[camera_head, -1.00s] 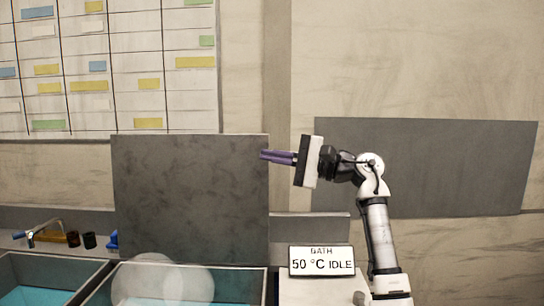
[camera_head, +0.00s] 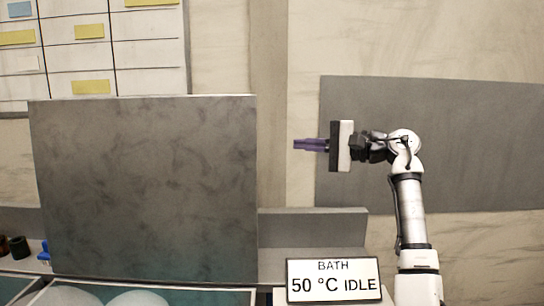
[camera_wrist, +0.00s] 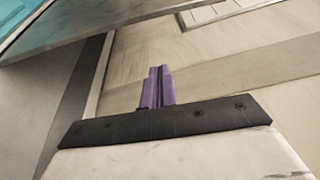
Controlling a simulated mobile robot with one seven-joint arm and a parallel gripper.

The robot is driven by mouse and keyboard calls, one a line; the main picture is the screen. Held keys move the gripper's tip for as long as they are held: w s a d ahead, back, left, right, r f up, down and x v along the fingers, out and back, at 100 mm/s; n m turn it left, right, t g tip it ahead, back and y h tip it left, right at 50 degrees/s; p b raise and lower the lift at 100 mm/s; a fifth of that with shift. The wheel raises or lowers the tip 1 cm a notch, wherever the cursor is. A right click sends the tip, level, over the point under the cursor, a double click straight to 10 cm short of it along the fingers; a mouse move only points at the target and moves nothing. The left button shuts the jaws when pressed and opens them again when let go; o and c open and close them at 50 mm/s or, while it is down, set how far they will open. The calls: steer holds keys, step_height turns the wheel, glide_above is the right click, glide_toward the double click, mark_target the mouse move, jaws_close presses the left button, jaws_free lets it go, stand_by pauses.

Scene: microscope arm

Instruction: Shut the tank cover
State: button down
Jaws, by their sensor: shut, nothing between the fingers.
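The tank cover (camera_head: 145,185) is a large grey panel. It stands upright, open, at the back of the tank (camera_head: 210,297), whose rim and teal inside show at the bottom of the head view. My gripper (camera_head: 297,144) has purple fingers that point left, and they are shut and empty. It is in the air to the right of the cover's right edge, at upper-cover height, apart from it by a small gap in the picture. In the wrist view the shut purple fingers (camera_wrist: 158,85) show, with the edge of a panel (camera_wrist: 90,40), likely the cover, beyond them at upper left.
A sign reading "BATH 50 °C IDLE" (camera_head: 333,280) stands right of the tank. A second tank (camera_head: 14,287) is at the lower left, with dark jars (camera_head: 19,246) and a blue item (camera_head: 44,252) behind it. A grey wall panel (camera_head: 460,150) is behind my arm.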

steer(key=a+p, duration=0.4)
steer(key=a, duration=0.5)
steer(key=shift+s+a, duration=0.2)
steer(key=shift+s, duration=0.2)
